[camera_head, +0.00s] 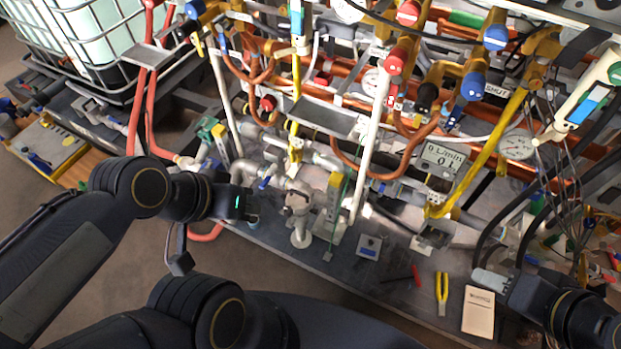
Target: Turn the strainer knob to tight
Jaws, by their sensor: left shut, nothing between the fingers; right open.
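A grey strainer-like fitting (298,200) stands on the bench in the middle, with a pale round foot below it. I cannot make out its knob or the knob's setting for certain. My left gripper (254,205) is just left of this fitting, shut and holding nothing; its fingertips are small and hard to see against the pipes. I cannot tell whether it touches the fitting. My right gripper (492,281) is at the lower right, open, low over the bench near a notepad.
Pipes, red and blue valves and gauges (516,145) crowd the rig behind. A flow display (440,160) hangs at centre right. Yellow-handled pliers (441,293) and a beige notepad (479,311) lie on the dark bench (345,280). A caged white tank (95,35) is at upper left.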

